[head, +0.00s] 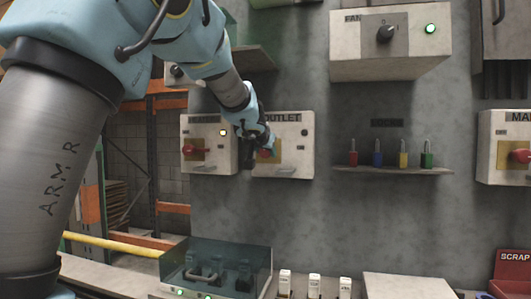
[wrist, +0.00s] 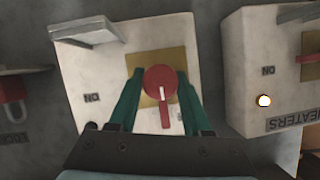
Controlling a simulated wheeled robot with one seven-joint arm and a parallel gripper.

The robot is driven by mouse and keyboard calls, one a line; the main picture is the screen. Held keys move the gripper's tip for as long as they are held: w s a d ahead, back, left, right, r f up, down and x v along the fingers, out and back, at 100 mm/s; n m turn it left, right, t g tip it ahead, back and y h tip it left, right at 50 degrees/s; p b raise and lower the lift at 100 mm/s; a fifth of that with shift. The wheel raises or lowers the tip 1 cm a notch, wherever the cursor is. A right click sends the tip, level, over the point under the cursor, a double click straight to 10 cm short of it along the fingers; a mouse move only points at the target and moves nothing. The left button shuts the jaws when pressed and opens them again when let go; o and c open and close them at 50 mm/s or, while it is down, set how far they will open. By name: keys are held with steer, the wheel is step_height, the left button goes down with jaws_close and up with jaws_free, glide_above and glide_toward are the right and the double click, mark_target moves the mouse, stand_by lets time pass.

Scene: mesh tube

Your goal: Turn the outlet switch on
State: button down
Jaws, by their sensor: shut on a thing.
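The outlet switch box (head: 290,160) hangs on the grey wall, with its label partly hidden by my arm. Its red rotary knob (wrist: 163,80) sits on a yellow plate in the wrist view. The knob's handle, with a white line, points down in that picture; the inverted ON label (wrist: 92,98) is to its left. My gripper (wrist: 159,103) has its green fingers on either side of the handle and is shut on it. In the head view my gripper (head: 264,146) hides most of the knob. The box's small lamp (head: 304,132) looks dark.
The heaters box (wrist: 270,75) is close beside, with a lit amber lamp (head: 222,132). A shelf with several coloured padlocks (head: 390,170) is to the right. The fan box (head: 390,45), with a lit green lamp, is above. A glass-covered case (head: 215,265) stands below.

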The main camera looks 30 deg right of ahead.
steer(key=shift+f+b, duration=0.15)
steer(key=shift+b, duration=0.4)
steer(key=m+b, duration=0.1)
steer(key=b, duration=0.1)
steer(key=m+t+y+b, duration=0.1)
steer(key=b, duration=0.2)
steer(key=shift+s+f, duration=0.1)
steer(key=shift+f, duration=0.25)
steer(key=m+t+b, duration=0.1)
steer(key=m+b, duration=0.1)
steer(key=b, duration=0.3)
steer(key=m+t+y+b, duration=0.1)
steer(key=m+b, duration=0.1)
steer(key=b, duration=0.3)
steer(key=shift+d+f, duration=0.1)
steer(key=m+t+b, duration=0.2)
steer(key=m+b, duration=0.2)
steer(key=b, duration=0.4)
steer(key=shift+m+t, duration=0.4)
steer(key=m+t+b, duration=0.1)
steer(key=m+b, duration=0.1)
steer(key=b, duration=0.1)
steer(key=shift+r+m+b, duration=0.2)
steer(key=shift+m+b, duration=0.2)
steer(key=shift+r+m+b, duration=0.15)
steer(key=shift+m+b, duration=0.2)
steer(key=shift+m, duration=0.05)
